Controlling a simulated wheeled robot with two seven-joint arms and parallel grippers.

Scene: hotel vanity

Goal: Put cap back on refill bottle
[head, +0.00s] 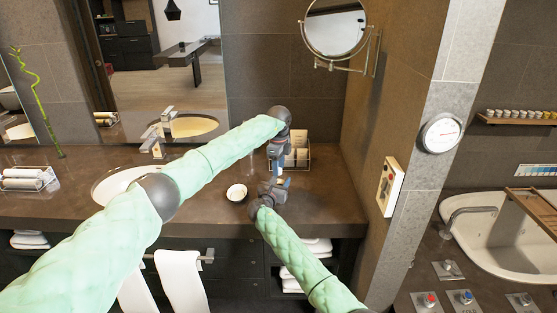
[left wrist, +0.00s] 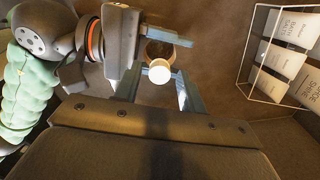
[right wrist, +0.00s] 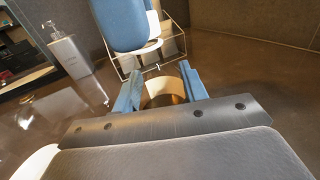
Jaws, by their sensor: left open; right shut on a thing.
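My right gripper (head: 272,188) is shut on the amber refill bottle (right wrist: 163,92) above the counter; the bottle also shows in the left wrist view (left wrist: 158,50). In the left wrist view, a white round cap (left wrist: 160,69) lies in line with the bottle top, between the spread fingers of my left gripper (left wrist: 158,88). The left gripper is open, pointing down just above the right one, with gaps beside the cap. I cannot tell whether the cap is fully seated. In the head view the grippers largely hide bottle and cap.
A wire rack (head: 298,152) of white tubes stands close behind the grippers. A small white dish (head: 236,192) sits on the counter to their left. A soap dispenser (right wrist: 68,52) shows in the right wrist view. The sink (head: 115,183) is further left; the counter's right end is clear.

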